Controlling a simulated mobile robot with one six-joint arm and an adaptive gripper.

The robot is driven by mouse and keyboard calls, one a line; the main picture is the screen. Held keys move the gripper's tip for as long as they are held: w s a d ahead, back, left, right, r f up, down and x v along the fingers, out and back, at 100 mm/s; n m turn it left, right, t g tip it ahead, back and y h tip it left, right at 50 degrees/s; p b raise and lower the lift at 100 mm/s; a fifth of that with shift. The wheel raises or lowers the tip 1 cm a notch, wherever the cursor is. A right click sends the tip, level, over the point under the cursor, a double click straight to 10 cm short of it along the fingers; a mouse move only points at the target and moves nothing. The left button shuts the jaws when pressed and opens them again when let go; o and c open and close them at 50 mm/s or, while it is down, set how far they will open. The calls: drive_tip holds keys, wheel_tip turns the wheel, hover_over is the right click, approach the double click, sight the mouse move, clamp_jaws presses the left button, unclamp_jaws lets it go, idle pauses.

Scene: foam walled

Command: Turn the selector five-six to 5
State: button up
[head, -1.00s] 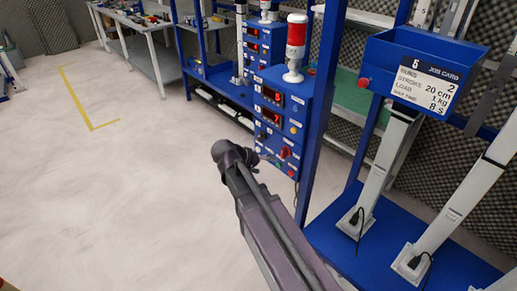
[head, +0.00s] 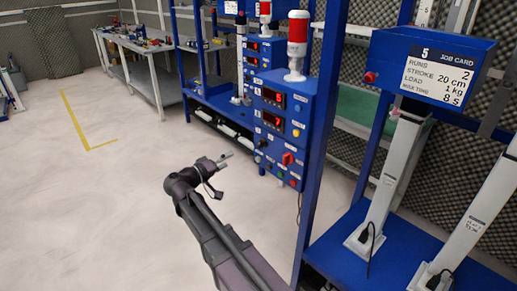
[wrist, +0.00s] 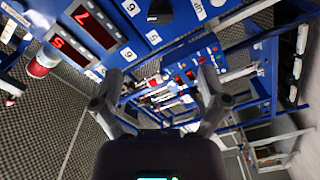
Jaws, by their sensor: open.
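The blue control panel (head: 281,127) stands right of centre in the head view, with two red-digit displays (head: 273,109) and a lower row of controls. A small black knob (head: 262,143) sits at its lower left, between white labels too small to read. It appears to be the selector; its pointing direction is unclear. In the wrist view a dark knob (wrist: 158,18) lies at the top edge near number labels, partly cut off. My gripper (head: 224,172) is open and empty, left of and in front of the panel, apart from it. Its spread fingers show in the wrist view (wrist: 160,82).
A red rotary knob (head: 288,158) and small buttons share the panel. A red-and-white lamp (head: 297,38) stands on top. A blue post (head: 322,130) rises just right of it. A job card box (head: 432,72) hangs further right. The floor at left is clear.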

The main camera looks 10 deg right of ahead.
sight(258, 145)
drive_tip(key=shift+x, duration=6.9)
drive_tip(key=c, duration=1.2)
